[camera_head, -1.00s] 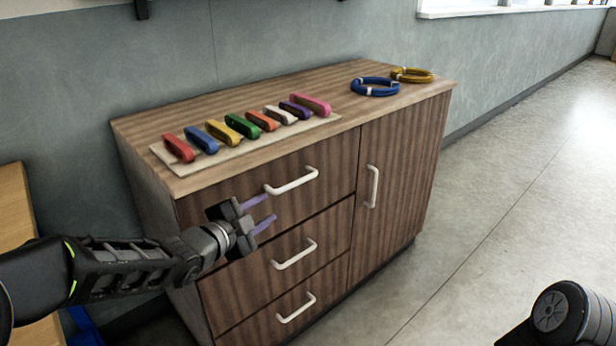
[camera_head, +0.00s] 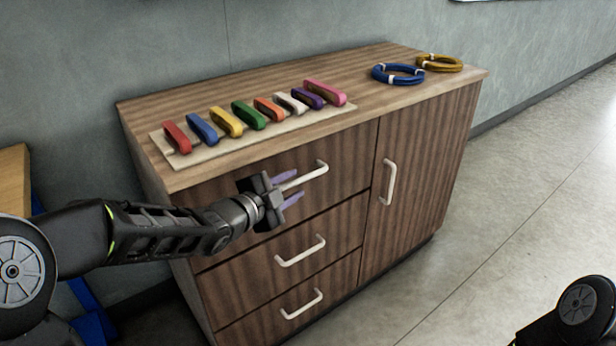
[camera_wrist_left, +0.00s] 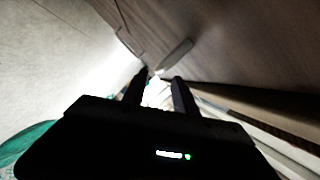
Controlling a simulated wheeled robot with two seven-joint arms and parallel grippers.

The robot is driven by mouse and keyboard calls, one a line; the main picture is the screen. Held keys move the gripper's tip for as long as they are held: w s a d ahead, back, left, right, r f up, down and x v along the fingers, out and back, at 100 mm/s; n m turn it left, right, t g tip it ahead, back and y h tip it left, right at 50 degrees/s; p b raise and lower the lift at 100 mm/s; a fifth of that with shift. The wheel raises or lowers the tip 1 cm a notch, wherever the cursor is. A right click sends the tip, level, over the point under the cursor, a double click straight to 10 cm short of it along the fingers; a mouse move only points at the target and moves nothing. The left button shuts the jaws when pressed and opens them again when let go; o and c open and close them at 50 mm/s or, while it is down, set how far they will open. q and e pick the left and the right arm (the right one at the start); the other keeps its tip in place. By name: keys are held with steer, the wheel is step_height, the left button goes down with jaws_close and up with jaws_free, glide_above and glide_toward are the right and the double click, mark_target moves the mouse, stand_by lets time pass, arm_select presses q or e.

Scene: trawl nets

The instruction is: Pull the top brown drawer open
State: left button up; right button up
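The top brown drawer (camera_head: 345,160) is closed in the wood-grain cabinet, with a white bar handle (camera_head: 314,172) on its front. My left gripper (camera_head: 291,187) is at the left end of this handle, its two purple fingers apart, one above and one below the handle's line. The head view does not show whether the fingers touch the handle. In the left wrist view the two dark fingers (camera_wrist_left: 159,80) are apart, and the pale handle (camera_wrist_left: 174,57) lies just beyond their tips. My right gripper is out of view.
Two more drawers with handles (camera_head: 301,251) lie below, and a cupboard door (camera_head: 412,165) is at the right. Several coloured clips (camera_head: 250,115) lie on a pale board on the cabinet top, with blue (camera_head: 398,74) and yellow rings (camera_head: 440,63) farther right. The floor is clear in front.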

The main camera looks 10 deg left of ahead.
mark_target(303, 180)
arm_select(q)
steer(key=x, duration=0.7)
steer(key=shift+b, duration=0.3)
jaws_close()
stand_by(1.1)
